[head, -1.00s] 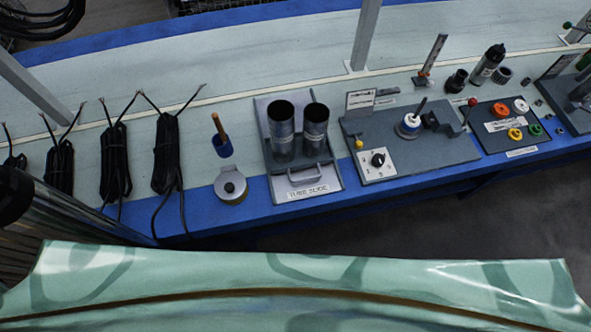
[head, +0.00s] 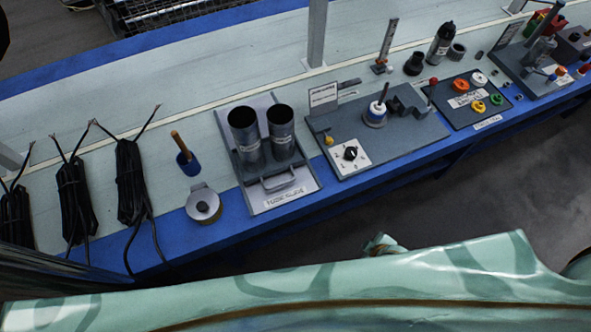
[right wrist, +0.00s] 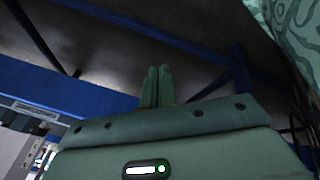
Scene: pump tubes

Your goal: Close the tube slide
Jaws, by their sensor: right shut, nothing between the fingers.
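The tube slide (head: 288,198) sits on the bench in the head view, a grey plate with a handle (head: 280,180) at its front and a "TUBE SLIDE" label. Two dark open-topped tubes, a left one (head: 246,138) and a right one (head: 282,134), stand upright side by side on it behind the handle. In the right wrist view my right gripper (right wrist: 158,84) is shut and empty, with the dark floor and blue bench frame beyond it. It is away from the slide. My left gripper is not in view.
Left of the slide are a round metal lid (head: 203,205), a blue cup with a wooden handle (head: 188,163) and black cable bundles (head: 132,180). A knob panel (head: 350,152) is close on the right. Farther right is a board with coloured rings (head: 462,102). An upright post (head: 317,35) stands behind.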

